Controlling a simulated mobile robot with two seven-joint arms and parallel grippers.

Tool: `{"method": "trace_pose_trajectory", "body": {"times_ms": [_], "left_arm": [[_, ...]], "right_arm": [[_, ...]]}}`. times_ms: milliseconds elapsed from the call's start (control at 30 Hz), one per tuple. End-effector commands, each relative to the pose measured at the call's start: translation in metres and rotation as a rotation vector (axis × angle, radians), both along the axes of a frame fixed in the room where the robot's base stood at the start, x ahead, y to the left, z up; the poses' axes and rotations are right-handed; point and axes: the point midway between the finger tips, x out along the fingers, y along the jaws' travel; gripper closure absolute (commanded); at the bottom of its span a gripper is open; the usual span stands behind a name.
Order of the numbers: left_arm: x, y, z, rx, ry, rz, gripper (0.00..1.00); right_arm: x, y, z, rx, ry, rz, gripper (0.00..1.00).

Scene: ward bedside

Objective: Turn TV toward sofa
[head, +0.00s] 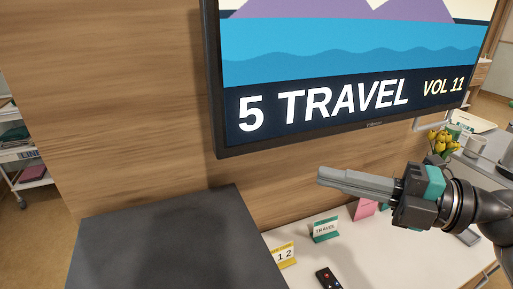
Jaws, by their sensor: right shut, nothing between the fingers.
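The TV (345,75) hangs in front of a wood-panelled wall at the top of the head view. Its screen is lit and reads "5 TRAVEL VOL 11"; its top is cut off by the frame. My right gripper (322,177) comes in from the right and points left, below the TV's lower edge. Its fingers are together with nothing between them, and it looks apart from the TV. My left gripper is not in view. No sofa shows in this view.
Below the TV, a white surface (355,245) holds a remote (328,278), a green "TRAVEL" card (324,229) and a yellow number card (285,255). Yellow tulips (442,140) stand at right. A dark flat-topped block (170,245) fills the lower left. A linen cart (22,150) stands far left.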

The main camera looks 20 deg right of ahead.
Motion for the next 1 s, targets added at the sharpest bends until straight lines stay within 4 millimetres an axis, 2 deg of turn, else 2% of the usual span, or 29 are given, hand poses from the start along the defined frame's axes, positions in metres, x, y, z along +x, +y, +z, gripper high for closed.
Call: {"method": "trace_pose_trajectory", "body": {"times_ms": [267, 1000], "left_arm": [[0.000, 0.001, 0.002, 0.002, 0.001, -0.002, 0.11], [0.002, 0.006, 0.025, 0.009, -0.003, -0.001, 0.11]], "right_arm": [[0.007, 0.008, 0.001, 0.003, -0.001, 0.001, 1.00], [0.067, 0.078, 0.003, 0.005, -0.004, 0.001, 1.00]]}}
